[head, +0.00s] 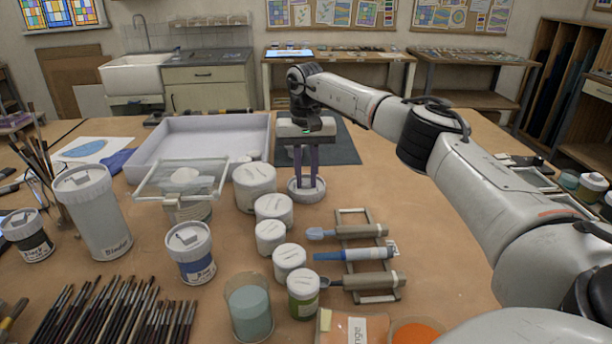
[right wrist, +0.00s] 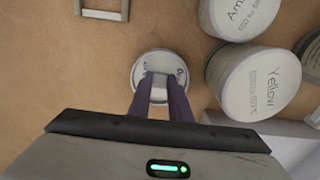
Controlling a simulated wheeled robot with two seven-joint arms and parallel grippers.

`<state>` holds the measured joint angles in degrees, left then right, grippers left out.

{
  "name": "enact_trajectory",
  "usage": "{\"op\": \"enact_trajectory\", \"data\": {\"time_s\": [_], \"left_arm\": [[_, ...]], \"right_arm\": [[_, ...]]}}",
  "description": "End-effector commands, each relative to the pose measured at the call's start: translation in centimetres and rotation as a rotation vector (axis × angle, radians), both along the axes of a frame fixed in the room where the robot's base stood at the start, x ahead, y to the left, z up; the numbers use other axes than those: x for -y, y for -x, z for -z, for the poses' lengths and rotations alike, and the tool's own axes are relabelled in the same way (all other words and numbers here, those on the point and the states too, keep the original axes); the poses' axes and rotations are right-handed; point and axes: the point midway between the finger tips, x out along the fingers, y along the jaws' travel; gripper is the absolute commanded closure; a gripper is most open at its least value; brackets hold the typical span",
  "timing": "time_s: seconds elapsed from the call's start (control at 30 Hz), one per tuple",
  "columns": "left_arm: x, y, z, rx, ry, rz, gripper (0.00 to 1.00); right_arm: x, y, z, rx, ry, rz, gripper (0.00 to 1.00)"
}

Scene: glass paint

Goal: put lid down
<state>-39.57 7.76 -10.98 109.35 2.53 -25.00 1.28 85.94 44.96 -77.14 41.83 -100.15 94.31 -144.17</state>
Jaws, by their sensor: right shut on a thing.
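A round whitish lid (head: 306,191) is under my right gripper (head: 306,177), right of the row of white-lidded jars. My right gripper points straight down, its two dark purple fingers shut on the grey grip in the middle of the lid. In the right wrist view the lid (right wrist: 141,77) shows between and beyond the fingertips (right wrist: 160,84), with blurred dark marks on it. The lid is level and at or very close to the tabletop (head: 430,215); I cannot tell whether it touches. My left gripper is not in view.
Several white-lidded jars (head: 255,186) stand close left of the lid. A wooden rack (head: 352,217) with tools lies in front. A pale tray (head: 205,145) and dark mat (head: 338,148) lie behind. The table to the right of the rack is clear.

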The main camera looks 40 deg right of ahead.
Motion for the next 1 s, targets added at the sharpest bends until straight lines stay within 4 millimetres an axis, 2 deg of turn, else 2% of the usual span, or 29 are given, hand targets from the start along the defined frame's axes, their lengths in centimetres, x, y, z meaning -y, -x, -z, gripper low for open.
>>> {"op": "enact_trajectory", "data": {"time_s": [0.2, 0.23, 0.3, 0.33, 0.67, 0.77, 1.0], "left_arm": [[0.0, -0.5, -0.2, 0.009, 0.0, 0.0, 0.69], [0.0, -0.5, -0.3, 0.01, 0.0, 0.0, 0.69], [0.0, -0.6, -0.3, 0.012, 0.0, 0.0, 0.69], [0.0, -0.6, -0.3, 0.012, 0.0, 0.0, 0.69], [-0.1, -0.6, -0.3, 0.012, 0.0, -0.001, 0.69], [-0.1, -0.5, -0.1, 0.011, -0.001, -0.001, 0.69], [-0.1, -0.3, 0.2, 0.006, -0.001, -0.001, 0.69]], "right_arm": [[0.0, 0.0, 0.3, 0.0, 0.0, -0.001, 1.0], [0.0, 0.0, 0.2, 0.0, 0.0, -0.001, 0.77], [0.0, 0.0, 0.2, 0.0, 0.0, -0.001, 0.66], [0.0, 0.0, 0.2, 0.0, 0.0, -0.001, 0.64], [0.0, -0.1, -0.2, 0.001, 0.0, -0.001, 0.64], [-0.1, -0.2, -1.3, 0.005, 0.0, -0.001, 0.64], [-0.1, -0.2, -6.4, 0.006, 0.001, 0.0, 0.64]]}}
